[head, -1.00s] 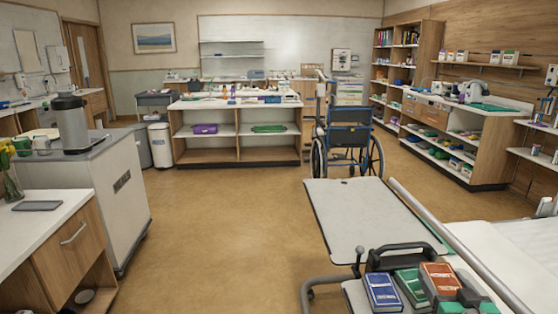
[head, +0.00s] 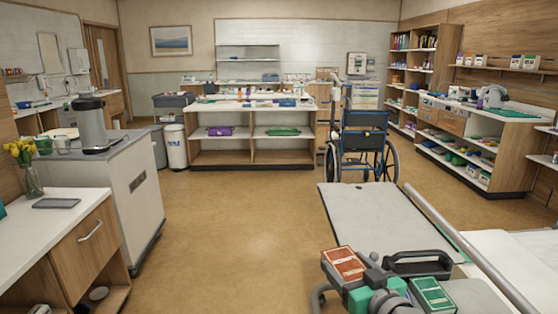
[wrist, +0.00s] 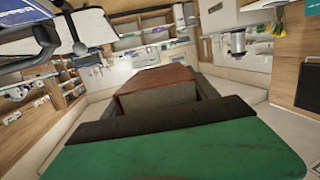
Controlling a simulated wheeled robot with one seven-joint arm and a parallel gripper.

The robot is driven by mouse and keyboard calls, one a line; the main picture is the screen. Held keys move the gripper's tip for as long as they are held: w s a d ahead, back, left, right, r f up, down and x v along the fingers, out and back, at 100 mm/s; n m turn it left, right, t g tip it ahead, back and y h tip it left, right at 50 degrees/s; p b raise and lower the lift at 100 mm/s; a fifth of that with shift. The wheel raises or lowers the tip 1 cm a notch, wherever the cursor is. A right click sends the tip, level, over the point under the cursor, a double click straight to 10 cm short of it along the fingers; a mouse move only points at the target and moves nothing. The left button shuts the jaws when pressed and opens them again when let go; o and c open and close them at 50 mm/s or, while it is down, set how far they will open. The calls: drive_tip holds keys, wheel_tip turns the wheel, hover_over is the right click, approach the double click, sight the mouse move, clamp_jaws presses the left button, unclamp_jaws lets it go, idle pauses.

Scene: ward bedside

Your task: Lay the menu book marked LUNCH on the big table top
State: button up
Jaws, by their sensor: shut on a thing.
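My gripper (head: 368,272) is shut on a red menu book (head: 343,264), held near the front edge of the big grey table top (head: 380,215). In the wrist view the red book (wrist: 155,92) sits between my dark fingers. White print shows on its cover, but I cannot read whether it says LUNCH. A green menu book (head: 433,296) is to the right of my gripper, by a black-handled holder (head: 418,262). The blue book is not visible in the head view; a blue item (wrist: 28,47) shows at the wrist view's upper left.
The big table top is bare. A bed (head: 505,258) with a pale rail (head: 465,245) lies along its right side. A wheelchair (head: 362,140) stands behind it. A cabinet with a grey flask (head: 92,125) stands at the left. Open floor lies between.

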sight(346, 255)
drive_tip(key=shift+w+d+r+p, duration=0.25)
drive_tip(key=shift+w+r+p, duration=0.3)
drive_tip(key=shift+p, duration=0.7)
drive_tip(key=w+r+p, duration=0.1)
drive_tip(key=r+p, duration=0.1)
drive_tip(key=p, duration=0.6)
drive_tip(key=shift+w, duration=0.2)
drive_tip(key=p, duration=0.3)
drive_tip(key=shift+w+f, duration=0.2)
drive_tip(key=shift+f, duration=0.4)
